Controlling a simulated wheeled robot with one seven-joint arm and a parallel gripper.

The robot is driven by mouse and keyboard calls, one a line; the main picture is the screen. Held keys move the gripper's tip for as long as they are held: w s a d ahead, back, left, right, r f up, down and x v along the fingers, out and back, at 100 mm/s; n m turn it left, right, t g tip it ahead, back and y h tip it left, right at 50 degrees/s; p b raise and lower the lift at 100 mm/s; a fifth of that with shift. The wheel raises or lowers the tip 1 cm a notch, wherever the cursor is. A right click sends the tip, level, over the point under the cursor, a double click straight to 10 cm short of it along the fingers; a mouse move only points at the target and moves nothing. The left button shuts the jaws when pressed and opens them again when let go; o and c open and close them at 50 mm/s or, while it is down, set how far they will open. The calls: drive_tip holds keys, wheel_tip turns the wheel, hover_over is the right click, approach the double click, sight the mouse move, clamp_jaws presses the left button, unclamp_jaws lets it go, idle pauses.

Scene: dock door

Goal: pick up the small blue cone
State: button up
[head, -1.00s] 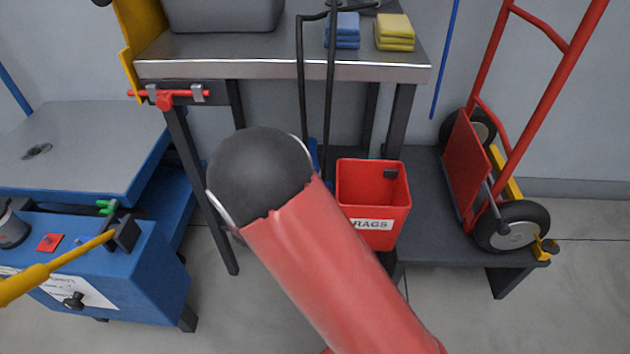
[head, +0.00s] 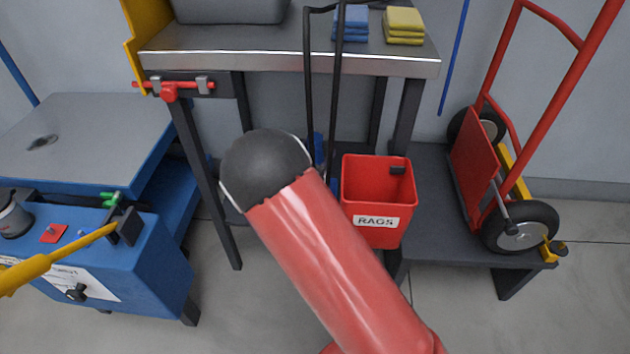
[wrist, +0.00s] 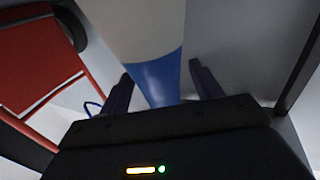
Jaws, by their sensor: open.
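In the wrist view a tapering blue thing with a broad white band, which looks like the small blue cone (wrist: 158,82), reaches in from the top. Its narrow blue end lies between the two fingers of my gripper (wrist: 163,90). The fingers are apart, with a gap showing on each side of the blue part; I cannot tell how deep it sits between them. In the head view my gripper is hidden behind my red arm. A small blue patch (head: 318,150) shows beside my arm's dark joint, under the bench; I cannot tell if it is the cone.
A red RAGS bin (head: 378,235) stands right of my arm, by a low dark platform (head: 436,240) carrying a red hand truck (head: 472,170). A steel-topped bench (head: 290,62) is behind. A blue cart (head: 160,265) is at left. Thin black handles (head: 309,90) rise before the bench.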

clamp_jaws()
drive_tip(key=shift+r, duration=0.1)
idle(0.3)
